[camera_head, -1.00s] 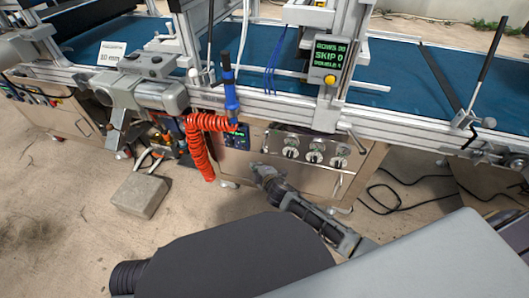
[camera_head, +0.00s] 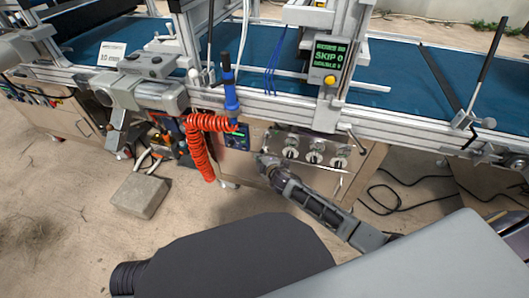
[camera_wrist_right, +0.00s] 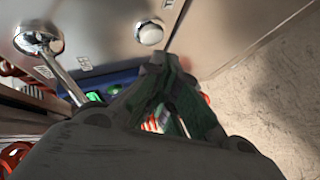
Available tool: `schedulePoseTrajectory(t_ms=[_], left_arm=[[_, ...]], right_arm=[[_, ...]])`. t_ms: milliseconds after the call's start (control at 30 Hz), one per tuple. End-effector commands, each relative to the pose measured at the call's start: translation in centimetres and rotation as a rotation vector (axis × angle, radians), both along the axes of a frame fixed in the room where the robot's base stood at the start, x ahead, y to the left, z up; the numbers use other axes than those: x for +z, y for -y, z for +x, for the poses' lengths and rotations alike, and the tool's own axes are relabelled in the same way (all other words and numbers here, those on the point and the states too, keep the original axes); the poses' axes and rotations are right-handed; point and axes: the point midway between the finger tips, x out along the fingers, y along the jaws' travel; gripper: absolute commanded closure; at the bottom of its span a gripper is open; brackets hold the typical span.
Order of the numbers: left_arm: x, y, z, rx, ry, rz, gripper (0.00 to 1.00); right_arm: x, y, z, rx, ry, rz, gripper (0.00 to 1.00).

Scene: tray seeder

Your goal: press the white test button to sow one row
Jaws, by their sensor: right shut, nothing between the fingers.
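My right gripper (camera_head: 261,159) is at the front of the metal control panel (camera_head: 310,178), below and left of the dial knobs. In the right wrist view my right gripper (camera_wrist_right: 158,62) is shut and empty, its tips together. A round whitish button (camera_wrist_right: 150,33) shows just beyond the fingertips on the bare panel. I cannot tell whether the tips touch it. In the head view the button is not distinct near my gripper. My left gripper is not in view.
Several dial knobs (camera_head: 314,151) line the panel top. A small green-lit controller (camera_head: 237,138) and a coiled red hose (camera_head: 200,150) are left of my gripper. A display (camera_head: 326,53) reads SKIP 0. A concrete block (camera_head: 140,195) lies on the sandy floor.

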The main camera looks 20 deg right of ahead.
Motion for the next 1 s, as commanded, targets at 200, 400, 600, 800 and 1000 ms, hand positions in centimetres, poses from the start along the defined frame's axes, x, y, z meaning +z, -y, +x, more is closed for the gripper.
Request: schedulePoseTrajectory(t_ms=[200,400,600,800,1000], left_arm=[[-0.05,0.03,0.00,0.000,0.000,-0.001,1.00],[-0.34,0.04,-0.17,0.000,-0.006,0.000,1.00],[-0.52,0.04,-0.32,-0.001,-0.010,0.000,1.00],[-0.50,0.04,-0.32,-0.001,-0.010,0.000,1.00],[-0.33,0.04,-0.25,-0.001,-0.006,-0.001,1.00]], right_arm=[[0.01,0.00,0.00,0.000,0.000,0.000,1.00],[0.02,-0.01,0.00,0.000,0.000,0.000,1.00],[0.02,0.00,-0.01,0.000,0.000,0.000,1.00],[0.01,-0.01,-0.01,0.000,0.000,0.000,1.00],[0.02,-0.01,0.00,0.000,0.000,0.000,1.00]])
